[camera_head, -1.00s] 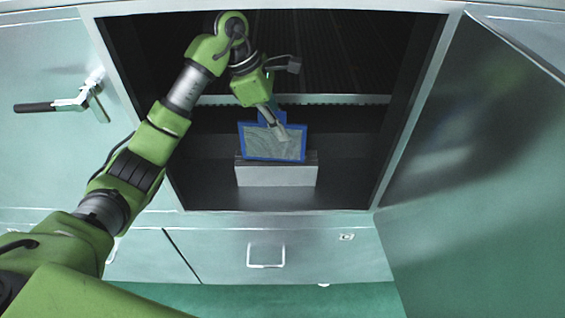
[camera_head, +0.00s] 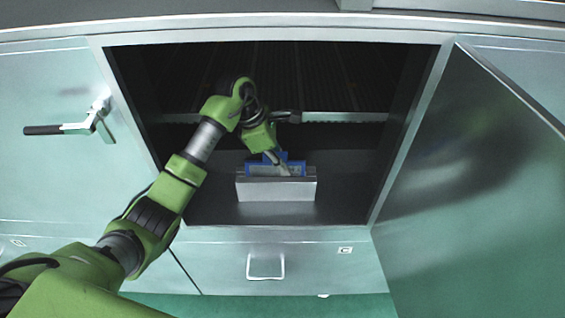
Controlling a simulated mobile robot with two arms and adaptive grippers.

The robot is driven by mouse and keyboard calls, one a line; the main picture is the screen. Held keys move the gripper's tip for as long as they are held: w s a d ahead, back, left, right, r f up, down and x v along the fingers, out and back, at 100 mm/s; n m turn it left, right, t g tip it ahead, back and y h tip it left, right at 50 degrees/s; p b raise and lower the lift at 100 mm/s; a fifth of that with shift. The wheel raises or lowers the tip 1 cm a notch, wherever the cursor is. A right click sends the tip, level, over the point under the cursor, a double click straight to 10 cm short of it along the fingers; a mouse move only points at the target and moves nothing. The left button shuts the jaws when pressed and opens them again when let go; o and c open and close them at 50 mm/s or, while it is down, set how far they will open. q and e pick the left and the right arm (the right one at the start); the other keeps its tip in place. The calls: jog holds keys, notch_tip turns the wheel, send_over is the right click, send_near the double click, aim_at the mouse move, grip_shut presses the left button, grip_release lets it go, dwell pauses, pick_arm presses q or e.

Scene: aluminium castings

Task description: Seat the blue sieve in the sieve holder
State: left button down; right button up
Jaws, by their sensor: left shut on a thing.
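The blue sieve (camera_head: 292,168) has a blue frame and a grey mesh. Its upper part shows above the sieve holder (camera_head: 276,189), a light grey block on the cabinet floor. The lower part of the sieve is hidden behind the holder's front wall, so I cannot tell how deep it sits. My left gripper (camera_head: 283,163) reaches in from the upper left and is shut on the sieve at its upper part. The fingers are small in the picture. My right gripper is not in view.
The holder stands inside an open cabinet with dark walls (camera_head: 140,100). A metal rail (camera_head: 345,117) crosses behind my wrist. The cabinet door (camera_head: 470,170) stands open at the right. Bare cabinet floor (camera_head: 340,208) lies right of the holder. A closed drawer (camera_head: 310,262) is below.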

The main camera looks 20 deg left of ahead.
pick_arm(q)
jog(key=c, duration=2.4)
grip_release()
jog(key=shift+f, duration=0.1)
jog(key=shift+o, duration=0.9)
jog(key=p+v, duration=0.3)
jog(key=v, duration=0.4)
jog(key=shift+p, duration=0.3)
jog(key=shift+s+a+r, duration=0.1)
jog(key=shift+a+r, duration=0.05)
jog(key=shift+r, duration=0.2)
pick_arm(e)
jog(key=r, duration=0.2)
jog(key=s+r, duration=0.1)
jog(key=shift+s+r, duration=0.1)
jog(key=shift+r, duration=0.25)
